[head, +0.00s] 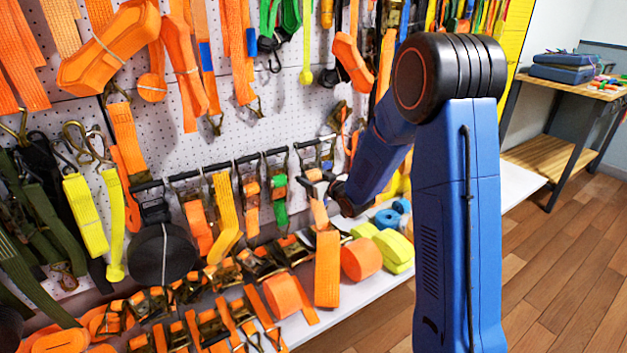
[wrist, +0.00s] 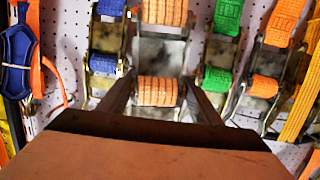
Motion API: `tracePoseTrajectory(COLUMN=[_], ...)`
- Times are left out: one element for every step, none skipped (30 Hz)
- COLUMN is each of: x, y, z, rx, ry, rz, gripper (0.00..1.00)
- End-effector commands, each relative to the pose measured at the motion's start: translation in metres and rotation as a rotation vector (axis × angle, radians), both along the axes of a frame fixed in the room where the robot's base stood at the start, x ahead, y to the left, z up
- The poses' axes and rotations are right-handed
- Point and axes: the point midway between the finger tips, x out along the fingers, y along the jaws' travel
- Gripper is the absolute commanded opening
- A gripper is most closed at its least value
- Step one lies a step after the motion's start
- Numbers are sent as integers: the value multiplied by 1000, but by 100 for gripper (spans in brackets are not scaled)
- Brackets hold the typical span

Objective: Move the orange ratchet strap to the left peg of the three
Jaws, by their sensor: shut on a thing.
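My gripper (head: 325,186) is at the lower part of the pegboard wall, in front of the right end of a row of hanging ratchets. In the wrist view its two dark fingers (wrist: 158,95) are on either side of the orange ratchet strap (wrist: 158,88), whose orange webbing is wound in a worn metal buckle. My gripper is shut on it. In the head view an orange strap length (head: 319,212) shows just below my gripper; my arm hides part of this area. I cannot single out the three pegs or the left one.
A green-strapped ratchet (head: 279,190) hangs left of my gripper; it is right of it in the wrist view (wrist: 217,80). A blue-strapped ratchet (wrist: 104,65) is on the other side. Orange rolls (head: 361,258) and several ratchets crowd the shelf below. Open floor (head: 560,260) lies right.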

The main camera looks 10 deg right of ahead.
Motion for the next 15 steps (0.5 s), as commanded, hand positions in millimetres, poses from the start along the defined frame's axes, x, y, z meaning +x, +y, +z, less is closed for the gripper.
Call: tracePoseTrajectory(x=[3, 4, 5, 6, 8, 9, 10, 11, 13, 14, 16, 17, 18, 19, 21], y=[1, 1, 2, 2, 3, 3, 4, 4, 5, 5, 5, 6, 6, 6, 7], z=[2, 1, 1, 1, 1, 0, 0, 0, 0, 0, 0, 0, -1, -1, -1], rx=[0, 0, 0, 1, 1, 1, 1, 1, 1, 1, 1, 1, 1, 1, 1], ry=[-4, -3, -3, -3, -3, -2, -2, -2, -2, -2, -2, -2, -2, -2, -2], rz=[0, 0, 0, 0, 0, 0, 0, 0, 0, 0, 0, 0, 0, 0, 0], gripper=[2, 2, 2, 2, 2, 2, 2, 2, 2, 2, 2, 2, 2, 2, 2])
